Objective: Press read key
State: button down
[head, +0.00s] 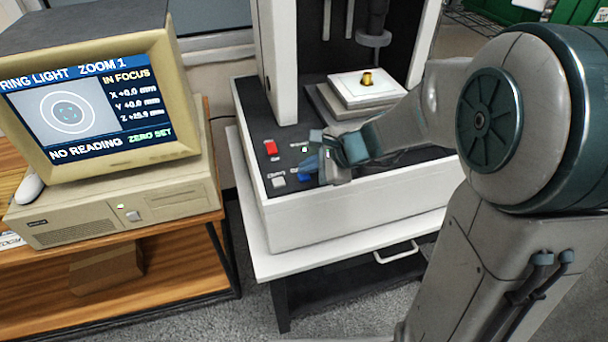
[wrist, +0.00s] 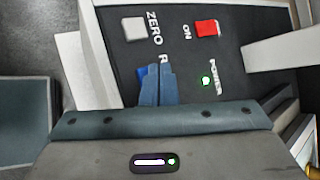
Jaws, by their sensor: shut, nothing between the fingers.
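The read key is blue, and a sliver of it (wrist: 141,72) shows beside my fingertips in the wrist view. My fingers hide the rest of it and most of its label, which starts with R. My gripper (wrist: 158,72) is shut and empty, with its fingertips over the key; I cannot tell whether they touch or press it. In the head view my gripper (head: 309,164) is low over the machine's front panel. The monitor (head: 70,109) shows "NO READING", "ZERO SET" in green and "IN FOCUS".
A white zero key (wrist: 133,28) and a red power key (wrist: 206,28) share the panel. A green lamp (wrist: 206,80) is lit near the "POWER" label. The machine's white stage (head: 352,91) with a brass part (head: 367,78) stands behind my gripper, and a white column (head: 274,60) rises behind the panel.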

aim_at(309, 177)
jog(key=shift+f+b, duration=0.4)
jog(key=shift+b, duration=0.05)
dwell(0.3)
dwell(0.3)
jog(key=shift+r+p, duration=0.65)
jog(key=shift+r, duration=0.15)
notch_tip(309, 177, up, 5)
jog(key=p, duration=0.4)
jog(key=shift+r, duration=0.1)
dwell(0.6)
jog(key=s+d+r+n+g+h, duration=0.1)
jog(key=s+d+n+h, duration=0.3)
jog(key=s, duration=0.5)
jog(key=s+d+r+n+h, duration=0.1)
jog(key=s+d+n+h, duration=0.2)
jog(key=s+d+n, duration=0.5)
jog(key=s+n, duration=0.1)
jog(key=n, duration=0.2)
jog(key=shift+s+d+g+h, duration=0.2)
jog(key=shift+d+g+h, duration=0.2)
